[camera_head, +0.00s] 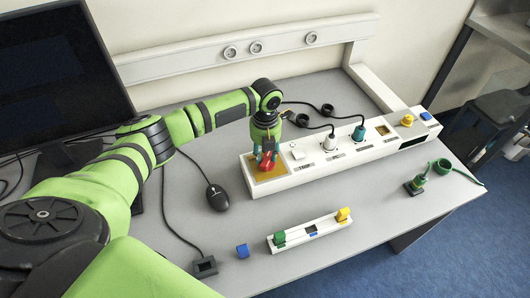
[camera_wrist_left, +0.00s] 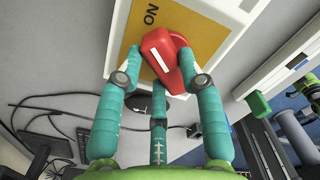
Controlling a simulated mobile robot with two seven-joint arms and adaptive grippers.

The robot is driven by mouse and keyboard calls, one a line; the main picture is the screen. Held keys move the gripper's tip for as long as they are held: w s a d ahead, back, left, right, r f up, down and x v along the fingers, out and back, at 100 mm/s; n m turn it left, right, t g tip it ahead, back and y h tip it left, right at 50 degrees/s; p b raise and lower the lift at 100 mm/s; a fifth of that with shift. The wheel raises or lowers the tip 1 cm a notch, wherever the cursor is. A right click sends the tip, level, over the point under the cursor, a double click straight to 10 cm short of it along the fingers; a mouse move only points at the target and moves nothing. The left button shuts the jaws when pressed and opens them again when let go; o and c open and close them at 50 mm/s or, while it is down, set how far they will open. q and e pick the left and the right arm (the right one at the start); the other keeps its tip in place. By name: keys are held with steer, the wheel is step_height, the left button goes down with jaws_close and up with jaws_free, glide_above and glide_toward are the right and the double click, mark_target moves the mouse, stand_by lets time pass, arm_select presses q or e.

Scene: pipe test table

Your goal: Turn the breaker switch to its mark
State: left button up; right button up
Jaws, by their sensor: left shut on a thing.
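The breaker switch (camera_head: 267,163) is a red knob on a yellow plate (camera_head: 258,178) at the left end of the long white panel. The left wrist view shows the red knob (camera_wrist_left: 167,55) with a white line along it, tilted relative to the plate (camera_wrist_left: 200,15). Letters on the plate beside the knob seem to read "ON". My left gripper (camera_head: 267,153) reaches down from above, its teal fingers closed around the knob; they also show in the left wrist view (camera_wrist_left: 160,82). The fingers hide part of the knob and plate in the head view. My right gripper is in neither view.
The white panel (camera_head: 310,172) also carries plugs, a yellow knob (camera_head: 407,120) and a blue button (camera_head: 426,116). A monitor (camera_head: 50,70) stands left.

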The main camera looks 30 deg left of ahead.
mark_target(266, 155)
arm_select(q)
steer(key=shift+m, duration=0.6)
steer(key=o, duration=1.2)
steer(key=shift+c, duration=0.2)
step_height(266, 155, up, 12)
